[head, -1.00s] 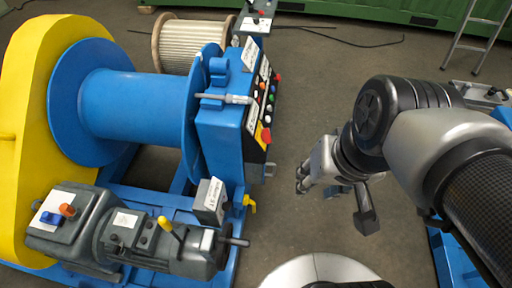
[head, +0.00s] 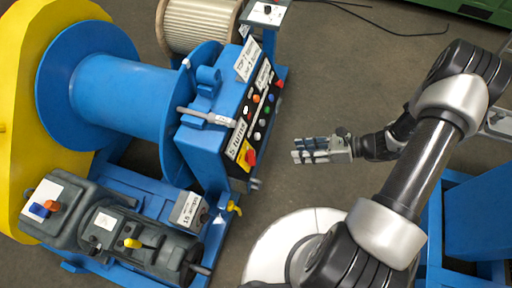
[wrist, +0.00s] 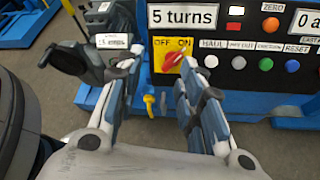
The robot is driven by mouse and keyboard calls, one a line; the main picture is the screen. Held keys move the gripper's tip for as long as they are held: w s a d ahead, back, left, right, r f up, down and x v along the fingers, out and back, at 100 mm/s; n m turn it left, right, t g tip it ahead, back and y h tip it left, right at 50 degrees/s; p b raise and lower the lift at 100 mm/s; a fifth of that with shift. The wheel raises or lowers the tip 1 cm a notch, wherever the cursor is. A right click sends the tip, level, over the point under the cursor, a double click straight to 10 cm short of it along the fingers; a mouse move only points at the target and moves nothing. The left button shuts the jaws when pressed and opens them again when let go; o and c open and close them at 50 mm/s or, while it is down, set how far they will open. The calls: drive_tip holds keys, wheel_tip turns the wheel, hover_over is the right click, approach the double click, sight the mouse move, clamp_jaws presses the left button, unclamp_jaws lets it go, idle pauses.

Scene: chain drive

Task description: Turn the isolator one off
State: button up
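The isolator is a red rotary knob (wrist: 174,57) on a yellow plate marked OFF on the left and ON on the right. In the wrist view its handle slants up to the right, towards ON. In the head view the red knob (head: 250,157) is at the near lower end of the control panel. My gripper (head: 298,151) is apart from the panel, to the right of the knob, with its fingers pointing at it. In the wrist view my gripper (wrist: 162,60) is open and empty, and the knob shows between the fingertips.
The panel (wrist: 236,84) also has several buttons and a "5 turns" display (wrist: 184,16). A yellow-handled valve (wrist: 149,104) sits below it. A blue winch drum (head: 125,100) and grey motor (head: 135,245) stand left. Floor between gripper and panel is clear.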

wheel_tip(320, 180, down, 10)
drive_tip(key=s+m+t+p, duration=0.2)
drive_tip(key=s+m+t, duration=0.15)
drive_tip(key=m, duration=0.45)
drive_tip(key=b, duration=0.2)
approach(255, 158)
drive_tip(key=shift+t, duration=0.45)
drive_tip(key=x, duration=0.9)
drive_tip(key=shift+s+a+f, duration=0.1)
drive_tip(key=shift+a+f, duration=0.05)
drive_tip(key=shift+a, duration=0.1)
clamp_jaws()
